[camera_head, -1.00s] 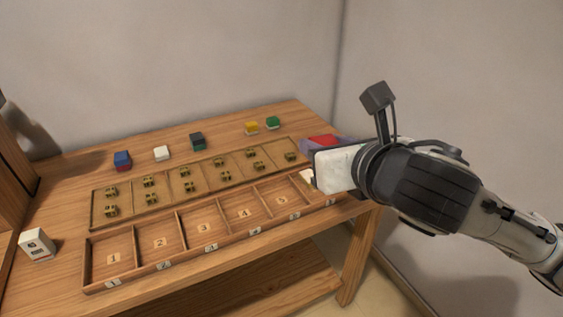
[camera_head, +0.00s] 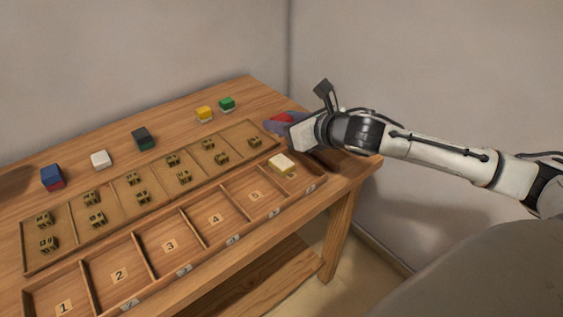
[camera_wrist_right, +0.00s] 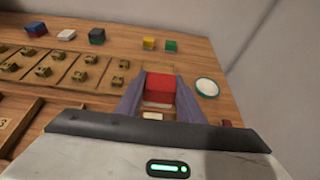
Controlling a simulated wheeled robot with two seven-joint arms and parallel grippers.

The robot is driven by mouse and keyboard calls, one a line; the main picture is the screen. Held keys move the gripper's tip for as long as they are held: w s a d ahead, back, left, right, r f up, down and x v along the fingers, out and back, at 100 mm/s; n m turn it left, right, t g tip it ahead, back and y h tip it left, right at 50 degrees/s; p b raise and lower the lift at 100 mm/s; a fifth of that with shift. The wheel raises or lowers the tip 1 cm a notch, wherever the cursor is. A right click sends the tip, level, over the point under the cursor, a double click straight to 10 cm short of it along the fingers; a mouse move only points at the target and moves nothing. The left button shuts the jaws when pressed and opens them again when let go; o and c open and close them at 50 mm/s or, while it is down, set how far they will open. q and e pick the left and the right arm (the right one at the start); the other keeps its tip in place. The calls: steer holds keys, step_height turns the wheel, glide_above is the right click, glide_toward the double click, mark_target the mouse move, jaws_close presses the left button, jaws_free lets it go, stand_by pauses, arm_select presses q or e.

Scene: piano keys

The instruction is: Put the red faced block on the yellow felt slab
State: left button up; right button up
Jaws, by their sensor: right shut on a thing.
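A red block (camera_wrist_right: 160,90) sits between the purple-grey fingers of my right gripper (camera_wrist_right: 158,96) in the right wrist view. In the head view my right gripper (camera_head: 281,122) is shut on it at the table's far right end, beyond the rack. I cannot tell whether the block touches the table. Which piece is the yellow felt slab is unclear. My left gripper is out of view.
Blue-over-red (camera_head: 52,178), white (camera_head: 101,159), dark (camera_head: 144,139) and green (camera_head: 227,103) blocks stand along the back. A cream block (camera_head: 281,163) lies in the numbered tray (camera_head: 178,249). A pale disc (camera_wrist_right: 207,87) lies right of the held block.

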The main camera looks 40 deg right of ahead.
glide_above(282, 162)
step_height(282, 162, down, 5)
steer(key=shift+f+b, duration=0.1)
steer(key=shift+b, duration=0.2)
steer(key=shift+f, duration=0.5)
step_height(282, 162, down, 4)
steer(key=shift+r, duration=0.25)
arm_select(q)
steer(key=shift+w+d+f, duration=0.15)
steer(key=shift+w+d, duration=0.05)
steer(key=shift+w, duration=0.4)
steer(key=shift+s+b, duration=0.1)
steer(key=shift+b, duration=0.2)
arm_select(e)
steer(key=o, duration=1)
steer(key=shift+f, duration=0.1)
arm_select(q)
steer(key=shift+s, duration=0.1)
